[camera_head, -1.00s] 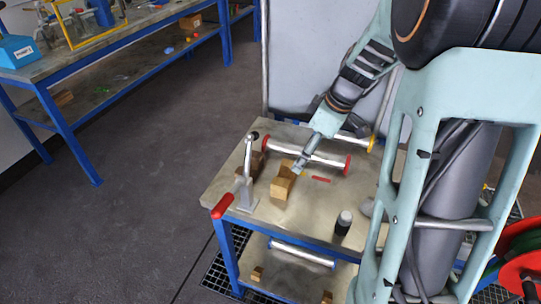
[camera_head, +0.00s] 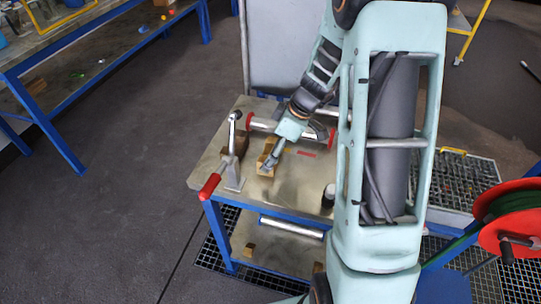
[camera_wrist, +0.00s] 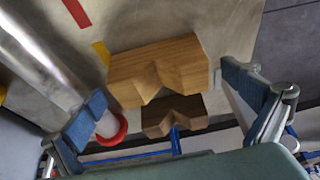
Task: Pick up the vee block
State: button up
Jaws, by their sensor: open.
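The vee block is a light wooden block (camera_head: 264,168) with a V notch, on the grey table top. In the wrist view the vee block (camera_wrist: 155,70) lies between and beyond my fingers, its notch facing the lower edge. My gripper (camera_wrist: 165,90) is open, with one blue-padded finger to the left of the block and one to the right. A gap shows on both sides, and neither finger visibly touches it. In the head view my gripper (camera_head: 274,156) is at the block and hides part of it. A darker notched wooden shape (camera_wrist: 175,117) shows just below the block.
A silver pipe with red flanges (camera_head: 290,129) lies behind the block. It passes close to my left finger in the wrist view (camera_wrist: 40,55). A lever clamp with red handle (camera_head: 213,180) stands to the left. A red strip (camera_head: 307,154) and dark bottle (camera_head: 328,196) are to the right.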

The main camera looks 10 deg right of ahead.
jog(key=shift+x, duration=0.8)
jog(key=shift+c, duration=0.4)
jog(key=c, duration=1.2)
jog(key=shift+r, duration=0.1)
jog(key=shift+c, duration=0.2)
